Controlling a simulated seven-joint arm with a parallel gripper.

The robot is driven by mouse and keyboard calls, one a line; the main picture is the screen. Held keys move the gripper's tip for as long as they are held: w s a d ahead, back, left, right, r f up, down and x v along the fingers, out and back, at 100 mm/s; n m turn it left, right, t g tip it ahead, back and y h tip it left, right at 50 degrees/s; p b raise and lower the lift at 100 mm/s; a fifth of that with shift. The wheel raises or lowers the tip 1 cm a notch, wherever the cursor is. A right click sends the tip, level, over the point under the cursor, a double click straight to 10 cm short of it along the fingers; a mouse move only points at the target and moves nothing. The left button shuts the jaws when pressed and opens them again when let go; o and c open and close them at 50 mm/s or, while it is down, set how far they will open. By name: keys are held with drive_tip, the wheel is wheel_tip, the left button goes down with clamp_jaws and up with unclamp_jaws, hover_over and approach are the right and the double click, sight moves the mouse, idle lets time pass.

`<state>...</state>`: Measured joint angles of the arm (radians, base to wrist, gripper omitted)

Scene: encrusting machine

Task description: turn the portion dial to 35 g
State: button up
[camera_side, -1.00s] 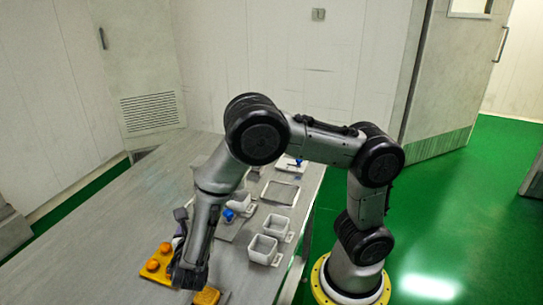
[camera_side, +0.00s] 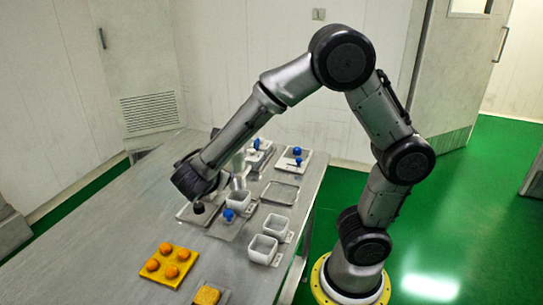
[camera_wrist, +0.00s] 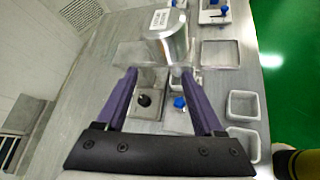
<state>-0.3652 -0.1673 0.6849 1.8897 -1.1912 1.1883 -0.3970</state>
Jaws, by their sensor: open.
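My gripper (camera_wrist: 159,76) is open, with its two purple fingers apart and nothing between their tips. In the side view its dark end (camera_side: 192,180) hangs above the knobs, and its fingers are hard to make out there. A black knob (camera_wrist: 143,101) stands on a grey square plate (camera_wrist: 146,110), below and between the fingers in the wrist view. It also shows in the side view (camera_side: 198,208). A blue knob (camera_side: 228,215) sits to its right on another plate. I cannot read any dial marks or make out a 35 g mark.
A steel cylinder (camera_wrist: 172,42) with a label stands just beyond the fingertips. White containers (camera_side: 263,249) stand to the right, and an empty tray (camera_side: 280,192) lies behind. A yellow tray (camera_side: 163,281) with orange balls is at the front. The table's left side is clear.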

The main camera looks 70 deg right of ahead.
drive_tip(key=s+d+r+m+y, duration=0.1)
drive_tip(key=s+r+m+y, duration=0.1)
drive_tip(key=s+m, duration=0.3)
drive_tip(key=s+d+r+m+g+y, duration=0.1)
drive_tip(key=s+r+m+y, duration=0.2)
drive_tip(key=s+m, duration=0.2)
drive_tip(key=shift+s+r, duration=0.3)
drive_tip(key=shift+s, duration=1.2)
drive_tip(key=shift+d+r, duration=0.1)
